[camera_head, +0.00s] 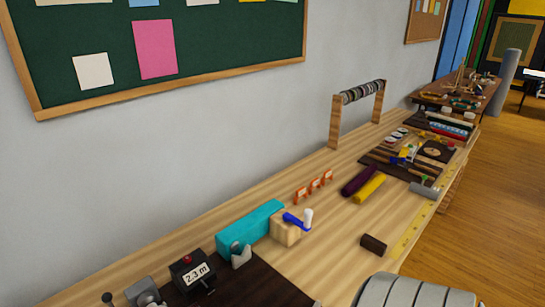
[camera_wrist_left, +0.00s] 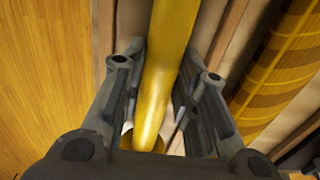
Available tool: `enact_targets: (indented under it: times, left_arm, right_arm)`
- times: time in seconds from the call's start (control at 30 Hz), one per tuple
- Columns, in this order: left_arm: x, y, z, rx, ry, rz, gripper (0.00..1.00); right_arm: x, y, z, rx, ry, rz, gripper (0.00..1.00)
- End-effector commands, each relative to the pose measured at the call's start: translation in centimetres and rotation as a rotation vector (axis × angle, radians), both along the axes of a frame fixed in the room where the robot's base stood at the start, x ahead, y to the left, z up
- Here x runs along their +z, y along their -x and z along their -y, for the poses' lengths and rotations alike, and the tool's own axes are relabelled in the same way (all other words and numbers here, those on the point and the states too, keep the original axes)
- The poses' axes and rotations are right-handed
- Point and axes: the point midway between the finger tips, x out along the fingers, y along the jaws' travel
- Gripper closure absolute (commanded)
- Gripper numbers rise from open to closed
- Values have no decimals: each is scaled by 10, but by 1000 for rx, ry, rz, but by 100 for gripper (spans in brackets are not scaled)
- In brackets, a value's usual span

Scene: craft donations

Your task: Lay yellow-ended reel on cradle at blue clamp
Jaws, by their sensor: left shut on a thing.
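In the left wrist view, my left gripper (camera_wrist_left: 158,105) is shut on a long, glossy yellow thing (camera_wrist_left: 170,50) that runs up between its fingers. Its ends are hidden or out of frame, so I cannot tell whether it is the yellow-ended reel. In the head view, a blue clamp (camera_head: 292,220) with a white grip sits at a pale wooden block (camera_head: 284,232), at the right end of a teal box (camera_head: 250,229). A grey notched piece (camera_head: 241,257), perhaps a cradle, stands in front of the teal box. My right gripper is not in view.
The wooden bench (camera_head: 330,240) runs along the wall. It carries a black length counter (camera_head: 191,272), small orange stands (camera_head: 314,186), a purple roll (camera_head: 359,181), a yellow roll (camera_head: 370,188) and a dark brown cylinder (camera_head: 373,244). A striped yellow surface (camera_wrist_left: 285,55) lies right of the gripper.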

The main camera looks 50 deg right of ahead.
Motion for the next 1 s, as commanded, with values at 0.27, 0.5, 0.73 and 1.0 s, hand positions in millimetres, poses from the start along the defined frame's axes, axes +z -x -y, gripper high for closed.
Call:
enact_targets:
  times: [0.27,0.5,0.73,1.0]
  left_arm:
    - [10,-1,0,0,0,1,95]
    - [27,0,0,-1,0,1,95]
    - [43,0,0,0,0,1,95]
    - [62,0,0,0,-1,1,95]
  right_arm:
    - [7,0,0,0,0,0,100]
    - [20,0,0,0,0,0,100]
    - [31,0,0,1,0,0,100]
    - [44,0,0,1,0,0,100]
